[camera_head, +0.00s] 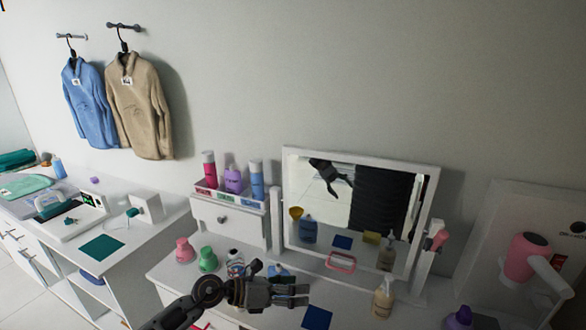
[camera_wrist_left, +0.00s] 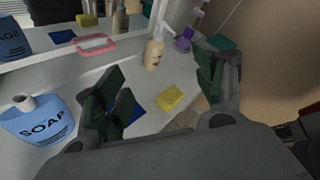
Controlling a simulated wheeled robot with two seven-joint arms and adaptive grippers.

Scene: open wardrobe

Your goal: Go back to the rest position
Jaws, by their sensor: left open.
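My left gripper (camera_head: 291,294) is over the white dressing table (camera_head: 240,268) in the head view, its arm coming from the lower left. It also shows in the left wrist view (camera_wrist_left: 160,95), with two dark fingers spread wide and nothing between them. Below it are a yellow sponge (camera_wrist_left: 171,98) and a dark blue square (camera_wrist_left: 130,112), which lies on the table. A blue soap bottle (camera_wrist_left: 38,122) stands to the left in the wrist view. My right gripper is not directly seen.
A mirror (camera_head: 287,215) stands behind the gripper. A cream pump bottle (camera_head: 383,300) is to its right, and pink (camera_head: 184,251) and green (camera_head: 207,260) bottles are to its left. A pink hair dryer (camera_head: 530,258) is at the far right. Two jackets (camera_head: 140,105) hang on the wall.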

